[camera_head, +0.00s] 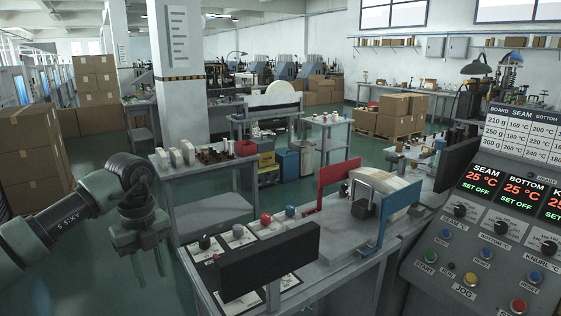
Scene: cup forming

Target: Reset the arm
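My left arm (60,225) comes in from the left edge. My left gripper (138,262) hangs at its end with the fingers pointing down. The fingers are apart with nothing between them, over the floor left of the workbench. My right arm and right gripper do not show in this view.
A workbench (335,268) with red and blue plates, a dark panel (268,258) and several knobs stands in the middle. A control console (485,220) with red displays fills the right. A side table (205,185) stands behind my gripper. Stacked cartons (28,150) are at left.

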